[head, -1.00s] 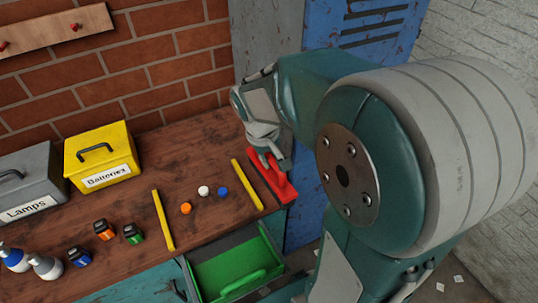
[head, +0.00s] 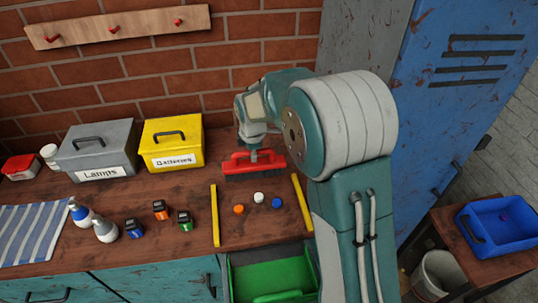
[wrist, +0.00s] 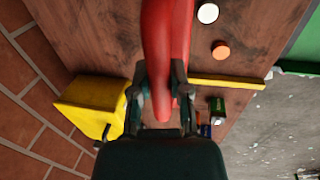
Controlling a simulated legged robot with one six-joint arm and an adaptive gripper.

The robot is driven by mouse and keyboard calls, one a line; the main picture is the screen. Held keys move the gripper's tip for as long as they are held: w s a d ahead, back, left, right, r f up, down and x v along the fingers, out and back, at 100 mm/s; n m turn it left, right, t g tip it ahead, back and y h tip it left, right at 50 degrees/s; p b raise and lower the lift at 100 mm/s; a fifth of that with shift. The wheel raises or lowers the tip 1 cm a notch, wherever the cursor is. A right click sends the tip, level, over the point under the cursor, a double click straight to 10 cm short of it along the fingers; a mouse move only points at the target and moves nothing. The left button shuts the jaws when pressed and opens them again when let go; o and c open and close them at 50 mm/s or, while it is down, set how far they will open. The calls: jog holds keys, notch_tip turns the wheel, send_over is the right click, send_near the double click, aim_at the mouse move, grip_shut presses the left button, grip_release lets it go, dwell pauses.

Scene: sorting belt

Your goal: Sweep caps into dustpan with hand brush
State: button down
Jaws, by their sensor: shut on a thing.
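My gripper (head: 256,154) is shut on the handle of the red hand brush (head: 238,167). The brush has dark bristles facing down and is behind the caps. I cannot tell if the bristles touch the bench. In the wrist view the brush (wrist: 166,30) runs up from between my fingers (wrist: 160,88). An orange cap (head: 238,209), a white cap (head: 258,197) and a blue cap (head: 276,202) lie apart on the bench, in front of the brush. The green dustpan (head: 270,280) is at the bench's front edge, below the caps.
Yellow strips stand left (head: 215,215) and right (head: 302,203) of the caps. A yellow Batteries box (head: 170,135) and a grey Lamps box (head: 75,150) are at the back left. Small bottles (head: 105,229) and batteries (head: 160,210) lie left of the strips. A blue bin (head: 500,235) is far right.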

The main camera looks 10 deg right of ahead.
aim_at(254, 169)
jog(key=shift+w+a+f, duration=0.1)
jog(key=shift+f, duration=3.35)
jog(key=shift+s, duration=10.4)
notch_tip(254, 169, up, 7)
